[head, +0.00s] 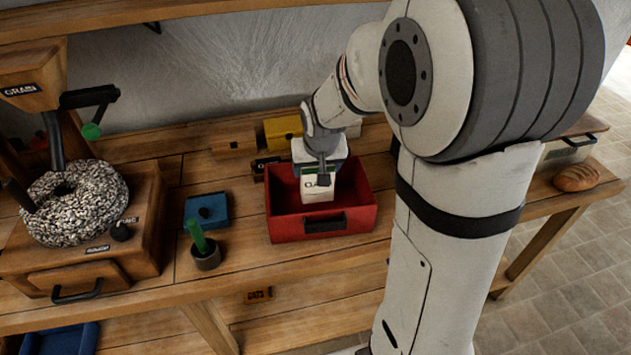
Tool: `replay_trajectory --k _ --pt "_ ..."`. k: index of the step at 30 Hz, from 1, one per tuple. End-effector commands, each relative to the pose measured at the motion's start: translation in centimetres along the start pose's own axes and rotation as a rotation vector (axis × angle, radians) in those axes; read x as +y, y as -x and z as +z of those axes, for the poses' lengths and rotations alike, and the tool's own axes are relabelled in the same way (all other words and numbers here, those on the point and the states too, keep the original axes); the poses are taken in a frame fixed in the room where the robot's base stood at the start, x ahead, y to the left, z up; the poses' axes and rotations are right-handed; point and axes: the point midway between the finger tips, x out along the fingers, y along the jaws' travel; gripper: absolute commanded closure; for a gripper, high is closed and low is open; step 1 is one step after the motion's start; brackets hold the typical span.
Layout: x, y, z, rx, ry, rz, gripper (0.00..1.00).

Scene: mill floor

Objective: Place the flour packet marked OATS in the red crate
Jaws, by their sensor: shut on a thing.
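The red crate (322,227) stands on the wooden bench, with a black handle on its front. My gripper (322,170) points down over the crate and is shut on a white packet (318,190). The packet is upright, with a green mark and dark lettering partly covered by a finger, so I cannot read the full word. Its lower part is within the crate's outline; I cannot tell whether it touches the crate floor. The rest of the visible crate floor looks empty.
A grain mill (95,215) with a large round stone stands at the left. Bread (577,178) lies at the right.

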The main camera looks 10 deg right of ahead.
Motion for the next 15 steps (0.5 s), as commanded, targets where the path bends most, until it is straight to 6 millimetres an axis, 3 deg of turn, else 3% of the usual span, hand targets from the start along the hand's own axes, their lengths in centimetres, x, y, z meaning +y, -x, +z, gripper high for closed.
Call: replay_trajectory --k 9,15 --pt "0.0 -3.4 1.4 0.001 0.0 0.0 0.63" --pt "0.0 -3.8 1.5 0.003 -0.001 -0.001 0.63"
